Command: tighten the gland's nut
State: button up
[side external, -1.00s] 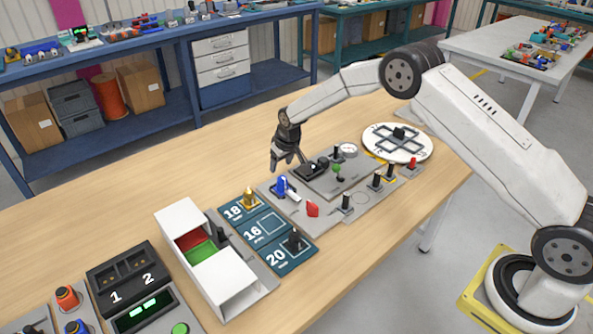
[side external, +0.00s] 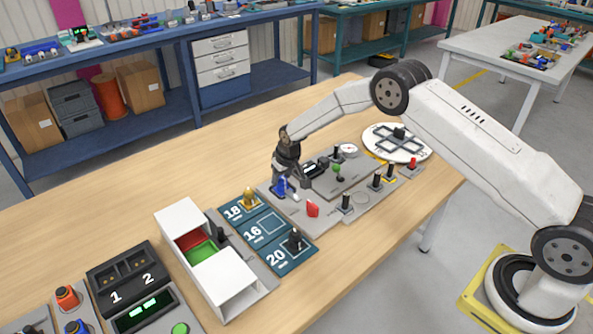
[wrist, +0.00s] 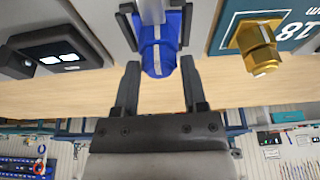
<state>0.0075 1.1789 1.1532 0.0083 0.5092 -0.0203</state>
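The blue gland (side external: 279,187) stands on a grey base plate, just below my gripper in the side view. In the wrist view, the gland's blue nut (wrist: 158,58) has a pale stripe down it, and a light grey cable (wrist: 151,10) runs up from it. My gripper (wrist: 160,72) is open, with one dark finger on each side of the nut. A thin gap shows beside the nut, but I cannot tell whether either finger touches it. In the side view my gripper (side external: 283,178) hides part of the gland.
A brass fitting (wrist: 258,48) stands right of the nut in the wrist view, on the tile marked 18 (side external: 235,212). A black device with lit white spots (wrist: 60,52) is at the left. A red knob (side external: 312,209) and several black posts stand nearby.

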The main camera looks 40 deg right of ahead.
jog(key=c, duration=0.6)
jog(key=shift+m, duration=0.7)
jog(key=o, duration=1)
jog(key=shift+r, duration=3.55)
